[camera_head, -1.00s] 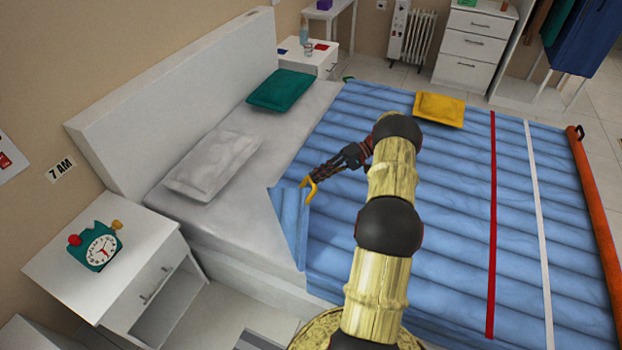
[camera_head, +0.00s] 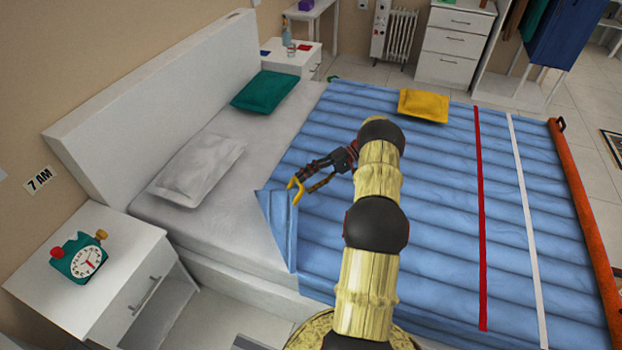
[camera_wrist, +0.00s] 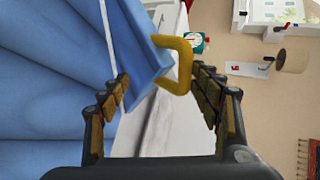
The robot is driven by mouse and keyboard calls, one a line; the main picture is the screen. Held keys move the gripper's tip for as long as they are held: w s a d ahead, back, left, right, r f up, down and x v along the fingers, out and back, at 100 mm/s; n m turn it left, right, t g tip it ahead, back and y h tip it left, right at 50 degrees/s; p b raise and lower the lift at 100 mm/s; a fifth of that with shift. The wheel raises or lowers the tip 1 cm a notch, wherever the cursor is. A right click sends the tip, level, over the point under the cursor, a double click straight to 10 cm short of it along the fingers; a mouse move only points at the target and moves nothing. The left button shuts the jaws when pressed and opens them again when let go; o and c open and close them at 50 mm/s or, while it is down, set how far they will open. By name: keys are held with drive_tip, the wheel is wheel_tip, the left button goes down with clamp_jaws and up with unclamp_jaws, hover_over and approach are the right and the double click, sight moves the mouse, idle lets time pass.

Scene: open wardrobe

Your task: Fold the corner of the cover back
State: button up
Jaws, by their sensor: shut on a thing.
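The blue quilted cover (camera_head: 400,210) lies over the bed. Its near corner is folded over as a flap (camera_head: 280,222) beside the bare sheet. A yellow loop (camera_head: 295,190) sits at the flap's tip. My gripper (camera_head: 306,178) is at this loop, low over the cover. In the wrist view my gripper (camera_wrist: 160,80) is shut on the yellow loop (camera_wrist: 180,62), with a wide space between its fingers. The blue cover (camera_wrist: 60,70) fills the left of that view and reaches between the fingers. Exact finger contact is hard to see.
A grey pillow (camera_head: 200,168) and a green pillow (camera_head: 265,91) lie by the headboard (camera_head: 160,90). A yellow cushion (camera_head: 423,105) is on the cover. A nightstand (camera_head: 90,310) with a green clock (camera_head: 78,259) stands at left. An orange roll (camera_head: 580,210) lines the bed's foot.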

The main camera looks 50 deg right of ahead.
drive_tip(key=shift+s+a+f, duration=0.1)
drive_tip(key=shift+s+f, duration=0.15)
drive_tip(key=shift+f, duration=0.25)
drive_tip(key=shift+c, duration=0.6)
drive_tip(key=v, duration=1.1)
drive_tip(key=shift+w+d+r, duration=0.1)
drive_tip(key=shift+d+r, duration=0.15)
drive_tip(key=shift+r, duration=0.2)
drive_tip(key=c, duration=0.4)
drive_tip(key=shift+d+r, duration=0.3)
drive_tip(key=shift+d, duration=0.1)
drive_tip(key=shift+c, duration=0.2)
drive_tip(key=shift+o, duration=0.5)
